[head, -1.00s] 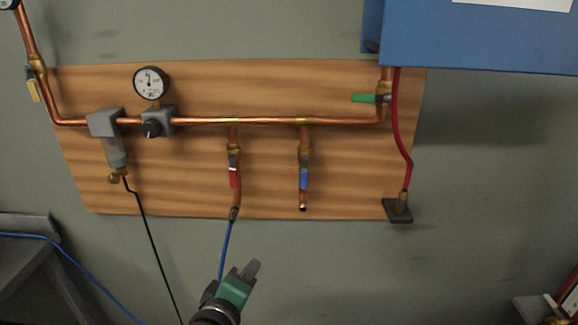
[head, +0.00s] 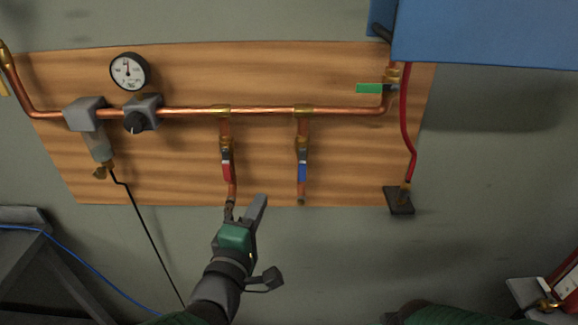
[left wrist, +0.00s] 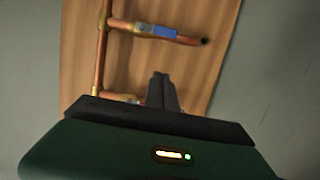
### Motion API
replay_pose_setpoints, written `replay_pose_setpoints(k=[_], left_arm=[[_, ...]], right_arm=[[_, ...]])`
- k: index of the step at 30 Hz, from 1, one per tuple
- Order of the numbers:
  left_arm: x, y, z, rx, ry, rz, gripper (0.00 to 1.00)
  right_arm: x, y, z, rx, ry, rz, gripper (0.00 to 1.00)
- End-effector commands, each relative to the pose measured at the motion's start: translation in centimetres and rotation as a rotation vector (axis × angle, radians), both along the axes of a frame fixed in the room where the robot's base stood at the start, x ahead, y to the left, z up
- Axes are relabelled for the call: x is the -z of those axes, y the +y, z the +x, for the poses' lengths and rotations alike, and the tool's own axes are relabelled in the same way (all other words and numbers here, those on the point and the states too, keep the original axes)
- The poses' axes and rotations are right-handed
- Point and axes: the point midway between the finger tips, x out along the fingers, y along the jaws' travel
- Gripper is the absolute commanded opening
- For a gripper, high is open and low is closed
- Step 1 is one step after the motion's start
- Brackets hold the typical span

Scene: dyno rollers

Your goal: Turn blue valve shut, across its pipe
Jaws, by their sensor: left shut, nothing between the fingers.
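The blue valve (head: 302,171) has its handle lying along its short vertical copper pipe, on the right drop of the wooden board. It also shows in the left wrist view (left wrist: 156,30), with the handle in line with the pipe. My left gripper (head: 262,201) is shut and empty, below and left of the blue valve and apart from it, near the lower edge of the board. Its fingertips show in the left wrist view (left wrist: 160,76), pointing at the board. My right gripper is not in view; only a dark part of my arm shows at the bottom.
The red valve (head: 227,172) hangs on the left drop, close above my left gripper. A gauge (head: 129,71), a green handle (head: 369,88) and a red hose (head: 406,130) are on the board. A blue box (head: 485,35) juts out at upper right.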

Motion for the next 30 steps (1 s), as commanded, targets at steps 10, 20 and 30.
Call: replay_pose_setpoints(k=[10,20,30], left_arm=[[0.0,-1.2,4.3,0.007,0.001,-0.001,0.0],[-0.2,-4.8,7.9,0.011,0.0,-0.001,0.0],[0.1,-6.1,7.9,0.006,0.0,-0.001,0.0]], right_arm=[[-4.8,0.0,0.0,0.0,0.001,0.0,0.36],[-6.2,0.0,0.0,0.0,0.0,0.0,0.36],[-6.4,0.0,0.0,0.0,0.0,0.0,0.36]])
